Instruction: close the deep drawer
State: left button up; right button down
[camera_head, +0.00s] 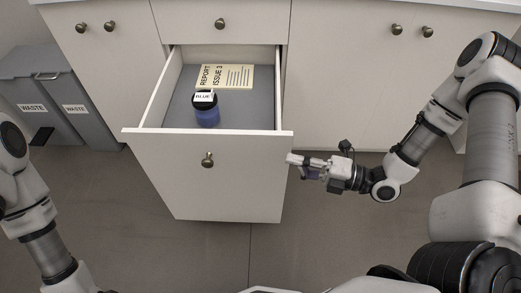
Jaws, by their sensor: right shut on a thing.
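The deep drawer (165,160) is pulled far out below a shut shallow drawer, with a round knob (208,160) on its front. Inside it a blue jar (207,116) with a dark lid and a "BLUE" label stands upright, in front of a cream report sheet (238,76). My right gripper (298,162) is beside the right edge of the drawer front. It is shut on a small dark purplish thing (312,175), mostly hidden by the fingers; I cannot tell what it is. Whether the fingertips touch the drawer is unclear. My left gripper is out of view.
Cabinet doors with knobs stand on both sides, under a pale countertop. Grey waste bins (62,95) stand at the left. The floor (225,250) in front of the drawer is clear.

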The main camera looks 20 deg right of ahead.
aim_at(261, 143)
jog(key=w+a+b, duration=0.1)
jog(key=w, duration=0.2)
jog(key=w+a, duration=0.2)
jog(key=w, duration=0.1)
jog(key=w+a+b, duration=0.1)
jog(key=w+a, duration=0.1)
jog(key=w, duration=0.1)
jog(key=shift+a+b, duration=0.25)
jog(key=shift+b, duration=0.1)
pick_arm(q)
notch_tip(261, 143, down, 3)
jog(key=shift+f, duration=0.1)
